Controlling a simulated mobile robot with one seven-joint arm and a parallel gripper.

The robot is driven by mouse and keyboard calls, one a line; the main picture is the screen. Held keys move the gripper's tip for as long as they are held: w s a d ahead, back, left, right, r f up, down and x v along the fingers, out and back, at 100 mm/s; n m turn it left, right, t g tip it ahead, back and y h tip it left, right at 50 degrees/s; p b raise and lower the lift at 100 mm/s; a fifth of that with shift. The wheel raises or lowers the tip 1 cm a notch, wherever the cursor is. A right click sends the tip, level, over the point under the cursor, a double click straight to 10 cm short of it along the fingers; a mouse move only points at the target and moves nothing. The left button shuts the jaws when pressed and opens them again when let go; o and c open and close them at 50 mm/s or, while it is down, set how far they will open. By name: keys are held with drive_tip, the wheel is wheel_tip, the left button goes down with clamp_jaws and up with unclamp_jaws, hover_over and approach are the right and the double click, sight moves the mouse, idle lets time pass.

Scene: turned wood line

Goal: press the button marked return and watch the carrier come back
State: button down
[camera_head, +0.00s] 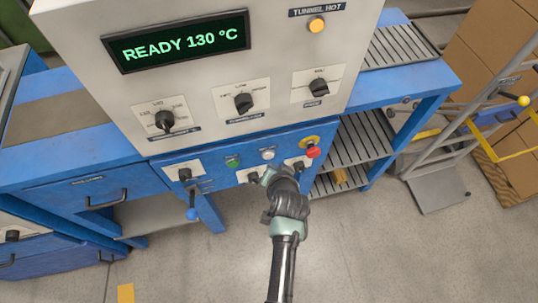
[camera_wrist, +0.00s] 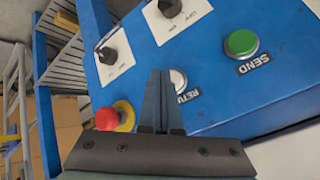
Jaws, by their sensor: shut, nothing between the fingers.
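The return button is a small white round button (camera_head: 268,154) on the blue lower panel of the machine. In the wrist view the white button (camera_wrist: 179,80) shows just beside my fingertips, and my fingers hide part of its label. My gripper (camera_head: 266,174) is shut and empty, in front of the panel close to the button. In the wrist view my closed fingers (camera_wrist: 161,75) point at the panel. I cannot tell whether they touch it. The green send button (camera_wrist: 241,42) is to the right there. I cannot make out the carrier.
A red mushroom button (camera_head: 313,151) on a yellow base is right of the return button. Black knobs (camera_head: 185,174) sit on the panel. The display (camera_head: 178,42) reads READY 130 °C. The tunnel hot lamp (camera_head: 317,25) is orange. A hand truck (camera_head: 440,160) and boxes (camera_head: 490,60) stand right.

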drive_tip(key=shift+w, duration=0.1)
idle(0.6)
drive_tip(key=shift+w+a, duration=0.15)
drive_tip(key=shift+w, duration=0.2)
